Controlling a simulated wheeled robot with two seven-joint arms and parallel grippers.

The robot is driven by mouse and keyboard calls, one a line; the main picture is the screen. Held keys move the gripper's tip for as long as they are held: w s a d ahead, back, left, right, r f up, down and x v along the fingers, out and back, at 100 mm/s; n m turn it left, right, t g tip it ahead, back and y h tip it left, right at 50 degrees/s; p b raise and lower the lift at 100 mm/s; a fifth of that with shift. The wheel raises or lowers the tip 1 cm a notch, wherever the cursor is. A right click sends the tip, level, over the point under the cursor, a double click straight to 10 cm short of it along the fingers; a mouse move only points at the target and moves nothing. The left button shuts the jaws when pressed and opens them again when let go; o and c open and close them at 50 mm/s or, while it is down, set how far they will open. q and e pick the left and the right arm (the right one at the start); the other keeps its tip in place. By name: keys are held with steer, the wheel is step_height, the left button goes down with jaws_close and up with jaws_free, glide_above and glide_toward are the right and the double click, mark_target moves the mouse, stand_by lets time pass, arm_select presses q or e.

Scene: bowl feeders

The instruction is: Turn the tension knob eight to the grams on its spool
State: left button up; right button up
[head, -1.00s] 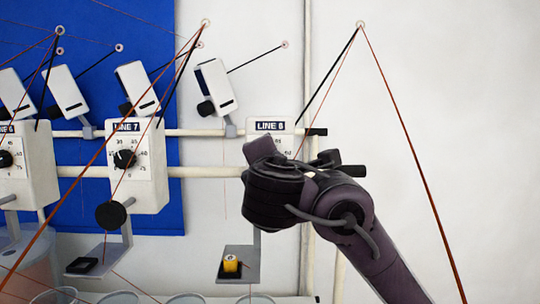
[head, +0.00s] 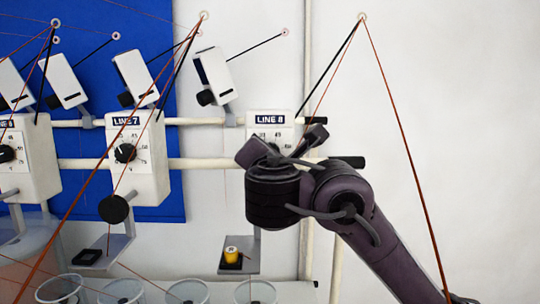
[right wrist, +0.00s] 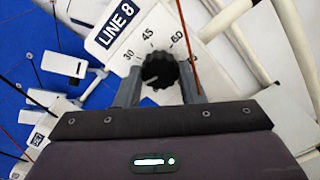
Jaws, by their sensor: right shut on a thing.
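The line 8 feeder (head: 286,122) has a white dial plate with printed numbers. Its black tension knob (right wrist: 160,70) shows in the right wrist view, with 30, 45 and 60 visible around it. My right gripper (right wrist: 160,80) is shut on this knob, one finger on each side. I cannot make out the knob's pointer. In the head view my right wrist hides the knob and most of the dial. A yellow spool (head: 231,255) sits on the shelf below line 8; the marking on its top is too small to read. My left gripper is not in view.
The line 7 feeder (head: 150,180) stands to the left with its own black knob (head: 125,153). Thin orange and black lines run down from wall eyelets, one close to my right arm. Clear cups (head: 187,290) stand along the bottom. The wall at right is bare.

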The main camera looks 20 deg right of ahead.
steer(key=shift+f, duration=0.1)
steer(key=o, duration=1)
steer(key=b+v, duration=0.1)
steer(key=v, duration=0.6)
steer(key=shift+s+a+b, duration=0.15)
steer(key=shift+s+b, duration=0.25)
